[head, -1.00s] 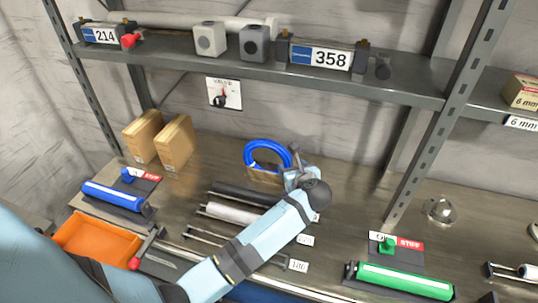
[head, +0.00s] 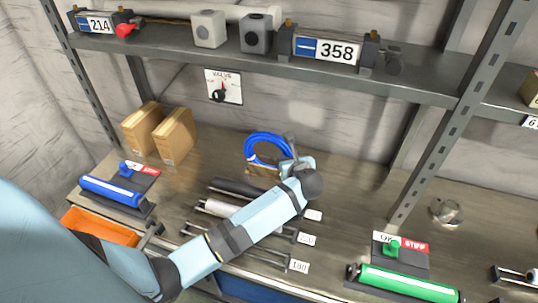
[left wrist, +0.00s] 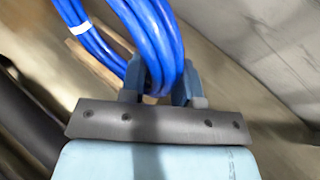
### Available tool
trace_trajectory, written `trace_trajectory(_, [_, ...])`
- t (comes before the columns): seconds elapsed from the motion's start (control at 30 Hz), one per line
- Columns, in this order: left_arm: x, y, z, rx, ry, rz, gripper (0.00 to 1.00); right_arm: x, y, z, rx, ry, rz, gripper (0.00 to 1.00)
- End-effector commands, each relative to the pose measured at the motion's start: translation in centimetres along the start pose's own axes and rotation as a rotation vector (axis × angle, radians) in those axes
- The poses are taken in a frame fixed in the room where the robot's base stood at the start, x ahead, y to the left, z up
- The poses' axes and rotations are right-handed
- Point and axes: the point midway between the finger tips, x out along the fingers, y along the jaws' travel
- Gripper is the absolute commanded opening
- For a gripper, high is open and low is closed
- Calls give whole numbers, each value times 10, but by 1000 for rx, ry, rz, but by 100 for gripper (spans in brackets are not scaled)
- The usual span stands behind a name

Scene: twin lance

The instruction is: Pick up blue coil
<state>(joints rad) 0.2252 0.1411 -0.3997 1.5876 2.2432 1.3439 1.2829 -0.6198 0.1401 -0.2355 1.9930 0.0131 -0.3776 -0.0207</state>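The blue coil (head: 262,136) is at the back of the shelf board, partly hidden by my left gripper. In the left wrist view its blue strands (left wrist: 148,30), with a white band on one bundle, run down between the fingers. My left gripper (head: 291,165) is at the coil's right side. In the left wrist view its fingers (left wrist: 160,88) sit close on both sides of the strands, which fill the gap; it looks shut on them. My right gripper is not in view.
Two cardboard boxes (head: 176,137) stand at the left. A blue cylinder (head: 112,192), an orange tray (head: 98,228), several dark and pale rods (head: 238,187) and a green cylinder (head: 408,283) lie nearer the front. A grey upright (head: 445,135) stands at the right; an upper shelf (head: 420,88) runs above.

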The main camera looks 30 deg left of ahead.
Motion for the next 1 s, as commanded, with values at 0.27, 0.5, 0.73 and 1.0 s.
trace_trajectory(0.27, [0,0,1,0,-2,-1,2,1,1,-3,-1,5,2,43])
trace_trajectory(0.5, [-6,-1,16,-6,-2,-1,2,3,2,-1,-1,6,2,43])
trace_trajectory(0.73, [-25,-1,59,-7,-1,-2,2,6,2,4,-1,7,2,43])
trace_trajectory(1.0, [-37,0,91,-3,-2,0,2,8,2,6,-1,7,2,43])
